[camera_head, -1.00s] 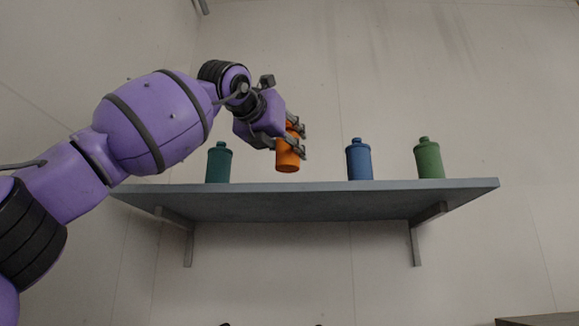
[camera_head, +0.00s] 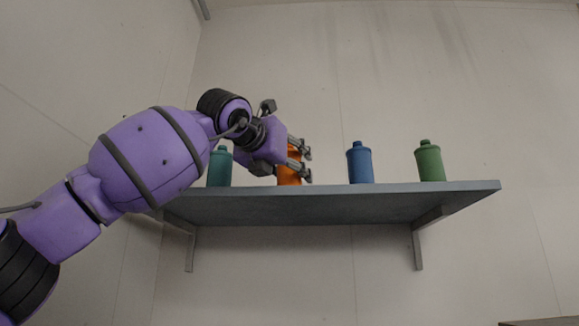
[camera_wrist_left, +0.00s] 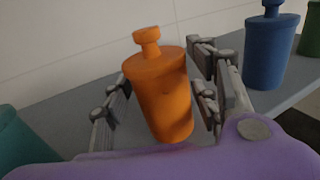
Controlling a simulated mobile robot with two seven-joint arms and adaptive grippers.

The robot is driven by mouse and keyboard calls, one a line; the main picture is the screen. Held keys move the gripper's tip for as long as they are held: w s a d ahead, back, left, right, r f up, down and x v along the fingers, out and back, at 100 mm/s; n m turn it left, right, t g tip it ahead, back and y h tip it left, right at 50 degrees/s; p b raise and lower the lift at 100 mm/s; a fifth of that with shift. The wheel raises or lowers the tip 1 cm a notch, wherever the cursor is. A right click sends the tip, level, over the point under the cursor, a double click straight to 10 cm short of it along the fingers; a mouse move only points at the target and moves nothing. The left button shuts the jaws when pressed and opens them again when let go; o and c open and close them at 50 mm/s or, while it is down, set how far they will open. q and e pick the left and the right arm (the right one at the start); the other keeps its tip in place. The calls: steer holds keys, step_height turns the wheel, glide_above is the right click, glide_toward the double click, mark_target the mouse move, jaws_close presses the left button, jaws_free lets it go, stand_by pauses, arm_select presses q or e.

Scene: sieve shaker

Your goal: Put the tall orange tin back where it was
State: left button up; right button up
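The orange tin (camera_head: 289,176) stands on the grey shelf (camera_head: 330,205), between the teal tin and the blue tin; my gripper partly hides it in the head view. In the left wrist view the orange tin (camera_wrist_left: 162,92) sits between the fingers, its knob up, with narrow gaps seeming to show beside it. My left gripper (camera_head: 304,163) is around the tin and looks slightly open; in the wrist view its fingers (camera_wrist_left: 160,105) flank the tin. My right gripper is in neither view.
The teal tin (camera_head: 220,168) stands left of the orange tin, close behind my left wrist; it also shows in the wrist view (camera_wrist_left: 20,145). The blue tin (camera_head: 359,164) and green tin (camera_head: 430,162) stand to the right. Shelf is bare between orange and blue.

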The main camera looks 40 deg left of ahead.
arm_select(q)
steer(key=shift+d, duration=0.1)
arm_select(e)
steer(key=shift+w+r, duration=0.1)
arm_select(q)
steer(key=shift+r, duration=0.2)
steer(key=shift+s+r, duration=0.15)
steer(key=shift+s, duration=0.05)
steer(key=b+v, duration=0.2)
steer(key=v, duration=0.9)
steer(key=shift+s, duration=0.3)
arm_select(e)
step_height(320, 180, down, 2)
arm_select(q)
steer(key=shift+d, duration=0.15)
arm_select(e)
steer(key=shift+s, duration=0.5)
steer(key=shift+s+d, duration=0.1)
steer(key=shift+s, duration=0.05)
